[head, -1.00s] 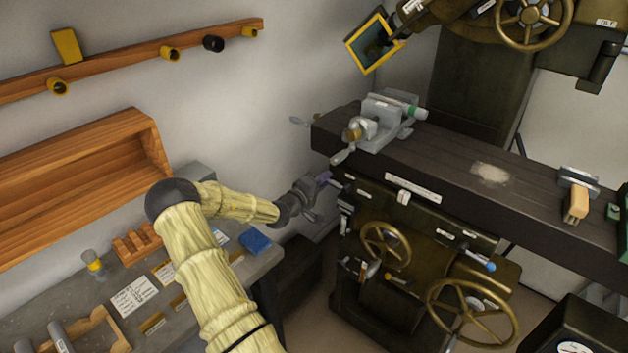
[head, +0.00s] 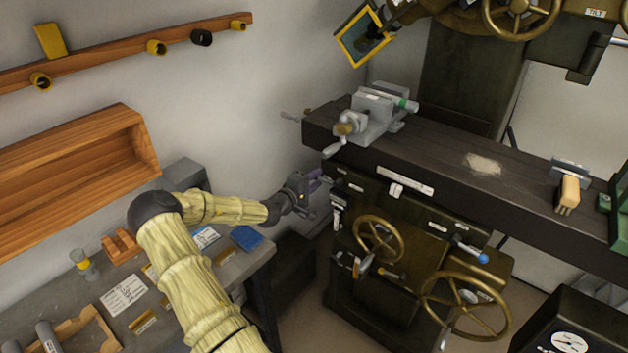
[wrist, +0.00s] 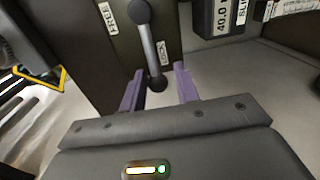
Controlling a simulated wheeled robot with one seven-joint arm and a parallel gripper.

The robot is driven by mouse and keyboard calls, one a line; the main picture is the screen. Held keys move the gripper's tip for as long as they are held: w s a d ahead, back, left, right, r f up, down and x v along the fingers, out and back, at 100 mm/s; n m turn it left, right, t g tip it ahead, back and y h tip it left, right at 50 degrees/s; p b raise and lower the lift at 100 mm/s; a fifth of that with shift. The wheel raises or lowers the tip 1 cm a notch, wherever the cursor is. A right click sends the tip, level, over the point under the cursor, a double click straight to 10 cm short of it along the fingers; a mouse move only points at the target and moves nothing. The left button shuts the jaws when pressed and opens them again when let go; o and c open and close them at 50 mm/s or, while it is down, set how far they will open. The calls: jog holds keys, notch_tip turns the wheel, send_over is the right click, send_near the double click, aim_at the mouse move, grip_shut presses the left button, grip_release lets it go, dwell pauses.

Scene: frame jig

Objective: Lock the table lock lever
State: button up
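The lock lever (wrist: 150,45) is a grey rod with a dark round pivot at its top and a dark round knob at its lower end. It hangs nearly straight down on the dark machine face in the wrist view, beside white labels. My gripper (wrist: 159,79) is open, with its two purple fingers apart. The lever's knob shows between the fingertips; I cannot tell its exact depth, and no grip shows. In the head view my gripper (head: 318,180) is at the left end of the machine, below the table; the lever is too small to make out clearly there.
The dark machine table (head: 440,155) carries a grey vise (head: 370,118) and a wooden-handled brush (head: 568,193). Brass handwheels (head: 378,238) stick out below. A workbench (head: 60,298) with a blue block (head: 246,237) lies under my arm. A yellow-framed panel (head: 362,38) hangs above.

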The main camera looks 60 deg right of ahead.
jog(key=shift+a+r, duration=0.1)
jog(key=shift+r, duration=0.05)
jog(key=b+v, duration=0.2)
jog(key=v, duration=1.5)
jog(key=shift+a, duration=0.15)
